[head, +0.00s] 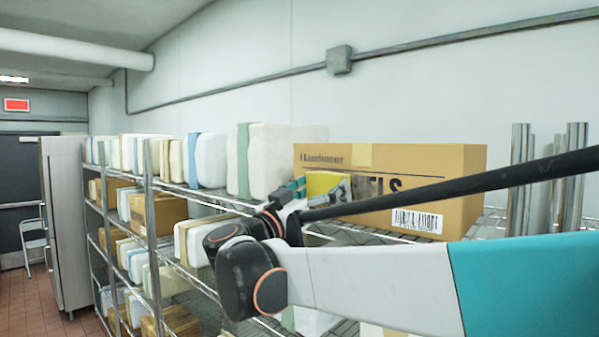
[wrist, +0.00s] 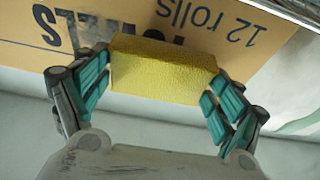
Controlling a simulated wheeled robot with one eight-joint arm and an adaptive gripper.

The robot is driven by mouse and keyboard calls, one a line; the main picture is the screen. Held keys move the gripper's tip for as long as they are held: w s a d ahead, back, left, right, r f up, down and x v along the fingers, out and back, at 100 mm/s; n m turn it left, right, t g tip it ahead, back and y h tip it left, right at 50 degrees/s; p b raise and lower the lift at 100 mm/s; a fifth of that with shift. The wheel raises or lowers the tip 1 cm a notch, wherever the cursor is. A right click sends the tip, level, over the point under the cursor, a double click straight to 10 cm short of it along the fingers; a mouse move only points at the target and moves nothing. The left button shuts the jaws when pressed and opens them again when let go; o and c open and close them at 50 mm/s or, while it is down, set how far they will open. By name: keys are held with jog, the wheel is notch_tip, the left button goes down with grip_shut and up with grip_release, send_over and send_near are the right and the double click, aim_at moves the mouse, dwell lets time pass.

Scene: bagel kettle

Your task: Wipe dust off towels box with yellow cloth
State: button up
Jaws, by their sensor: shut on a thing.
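The towels box (head: 440,165) is a brown cardboard carton on the upper wire shelf in the head view, with dark lettering and a barcode label on its front. Its printed face (wrist: 230,12) fills the top of the wrist view, with "12 rolls" upside down. My gripper (head: 322,188) is at the left part of the box's front. In the wrist view my gripper (wrist: 160,85) is shut on the yellow cloth (wrist: 165,68), a flat block-like piece between its teal fingers. The cloth (head: 318,184) overlaps the box front; whether it touches cannot be told.
White wrapped packs (head: 285,152) stand just left of the box on the same shelf. Metal tubes (head: 520,180) stand at its right. Lower shelves hold more packs and boxes. A shelf post (head: 150,200) rises at the left, with open floor (head: 40,305) beyond.

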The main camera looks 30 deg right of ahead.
aim_at(371, 185)
jog(key=shift+d, duration=1.1)
jog(key=shift+s+d+r, duration=0.1)
jog(key=shift+s+d, duration=0.15)
jog(key=shift+s, duration=0.5)
jog(key=shift+s+d, duration=0.2)
jog(key=shift+s, duration=0.5)
jog(key=shift+s+d+p, duration=0.3)
jog(key=shift+s+d, duration=0.1)
jog(key=shift+s, duration=0.4)
jog(key=shift+s+d+p, duration=0.3)
jog(key=shift+s+d, duration=0.1)
jog(key=shift+s, duration=0.4)
jog(key=shift+s+d, duration=0.1)
jog(key=shift+s, duration=0.55)
jog(key=shift+w+a+b, duration=0.2)
jog(key=shift+w, duration=0.6)
jog(key=shift+w+a+b, duration=0.15)
jog(key=shift+w+b, duration=0.05)
jog(key=shift+w, duration=0.55)
jog(key=shift+w+a+b, duration=0.2)
jog(key=shift+w, duration=0.6)
jog(key=shift+w+a, duration=0.25)
jog(key=shift+w, duration=0.05)
jog(key=shift+w+a+b, duration=0.2)
jog(key=shift+w, duration=0.45)
jog(key=shift+w+a+b, duration=0.15)
jog(key=shift+w, duration=0.5)
